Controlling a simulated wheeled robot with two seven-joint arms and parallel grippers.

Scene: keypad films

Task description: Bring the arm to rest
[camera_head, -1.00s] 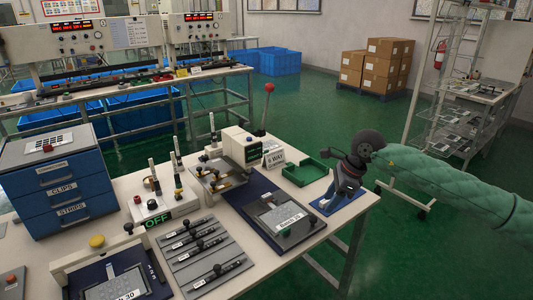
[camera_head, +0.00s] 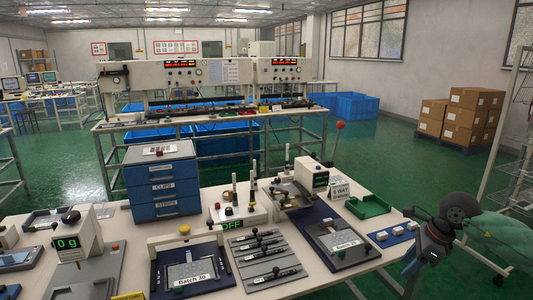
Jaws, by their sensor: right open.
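My right arm, in a green padded sleeve, comes in from the right edge. Its dark gripper (camera_head: 412,266) points down and to the left at the right end of the white worktable (camera_head: 340,283). Its jaws are open and I see nothing between them. Just left of it, a blue pad with small white pieces (camera_head: 391,235) lies on the table. My left gripper is out of view.
A green tray (camera_head: 368,207), a keypad fixture (camera_head: 338,241) and a slotted grey rack (camera_head: 264,262) stand left of the gripper. A blue drawer unit (camera_head: 162,187) is further left. Open green floor (camera_head: 400,165) lies behind the table.

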